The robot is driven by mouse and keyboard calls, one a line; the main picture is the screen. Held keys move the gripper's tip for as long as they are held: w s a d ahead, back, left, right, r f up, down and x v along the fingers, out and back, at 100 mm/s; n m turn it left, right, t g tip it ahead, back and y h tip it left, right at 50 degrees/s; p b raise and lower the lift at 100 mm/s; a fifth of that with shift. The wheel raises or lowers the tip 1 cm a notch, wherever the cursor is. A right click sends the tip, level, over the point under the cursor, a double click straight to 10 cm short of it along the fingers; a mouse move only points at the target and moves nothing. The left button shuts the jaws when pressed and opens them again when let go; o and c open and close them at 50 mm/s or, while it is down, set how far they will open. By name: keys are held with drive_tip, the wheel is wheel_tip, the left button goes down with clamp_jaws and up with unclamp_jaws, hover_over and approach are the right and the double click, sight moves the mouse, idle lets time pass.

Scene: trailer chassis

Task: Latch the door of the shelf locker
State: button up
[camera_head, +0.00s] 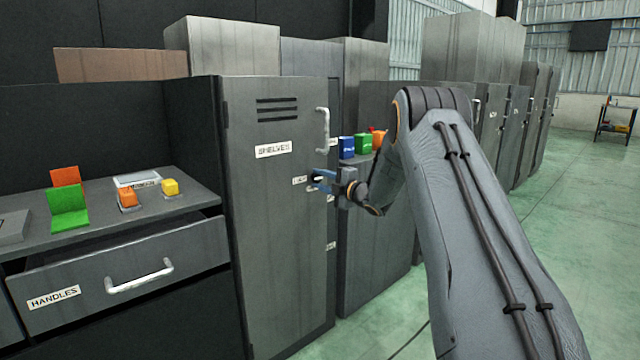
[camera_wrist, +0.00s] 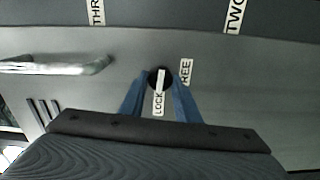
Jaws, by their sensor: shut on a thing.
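The shelf locker's grey door (camera_head: 275,220) carries a "SHELVES" label, vent slots and a pale upright handle (camera_head: 322,130). It looks shut or nearly shut; I cannot tell whether a gap remains at its right edge. My gripper (camera_head: 322,182) is at the door's right side, below the handle. In the wrist view, my blue fingers (camera_wrist: 161,88) are shut on the round black latch knob (camera_wrist: 152,76). The knob's white bar runs in line with the "LOCK" label (camera_wrist: 158,104). The "FREE" label (camera_wrist: 185,72) sits to its right. The handle also shows in the wrist view (camera_wrist: 60,66).
A drawer labelled "HANDLES" (camera_head: 125,275) stands out at the left, below a bench top with small coloured blocks. Blue, green and orange items (camera_head: 362,145) stand on a cabinet right of the locker. Green floor (camera_head: 560,230) is open at the right.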

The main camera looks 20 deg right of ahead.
drive_tip(key=shift+n, duration=0.6)
drive_tip(key=o, duration=1)
drive_tip(key=v, duration=0.7)
drive_tip(key=shift+s+d, duration=0.1)
drive_tip(key=shift+s, duration=0.3)
